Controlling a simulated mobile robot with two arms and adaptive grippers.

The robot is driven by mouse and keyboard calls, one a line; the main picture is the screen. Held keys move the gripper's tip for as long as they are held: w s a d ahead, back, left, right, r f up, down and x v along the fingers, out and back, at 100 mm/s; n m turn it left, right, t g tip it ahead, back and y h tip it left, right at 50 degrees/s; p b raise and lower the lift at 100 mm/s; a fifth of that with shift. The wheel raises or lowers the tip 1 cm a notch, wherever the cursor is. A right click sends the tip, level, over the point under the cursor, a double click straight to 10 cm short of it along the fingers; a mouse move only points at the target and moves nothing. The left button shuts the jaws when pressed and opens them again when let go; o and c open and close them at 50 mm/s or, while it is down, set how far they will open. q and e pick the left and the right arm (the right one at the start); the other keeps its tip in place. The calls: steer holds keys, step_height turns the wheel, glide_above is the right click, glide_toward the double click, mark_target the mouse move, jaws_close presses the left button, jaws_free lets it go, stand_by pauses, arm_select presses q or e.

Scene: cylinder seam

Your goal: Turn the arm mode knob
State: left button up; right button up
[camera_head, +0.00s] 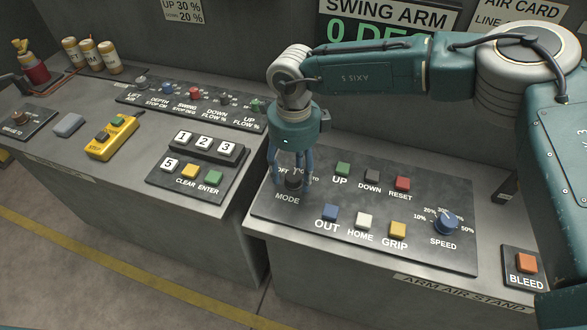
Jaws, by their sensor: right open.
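The arm mode knob (293,184) is a dark knob above the MODE label, at the left end of the black arm panel. My right gripper (292,186) points down over it, with its blue fingers around the knob. The gripper is open; whether the fingers touch the knob cannot be told. The fingers hide much of the knob and part of the lettering around it, so its pointing direction is unclear. My left gripper is not in view.
The black arm panel (322,243) also carries UP, DOWN, RESET, OUT, HOME and GRIP buttons and a blue SPEED knob (446,223). A number keypad (205,145) and a yellow pendant (112,137) lie on the left console. An orange BLEED button (526,263) is at the right.

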steer(key=shift+f, duration=0.2)
steer(key=c, duration=1.2)
steer(key=shift+o, duration=0.2)
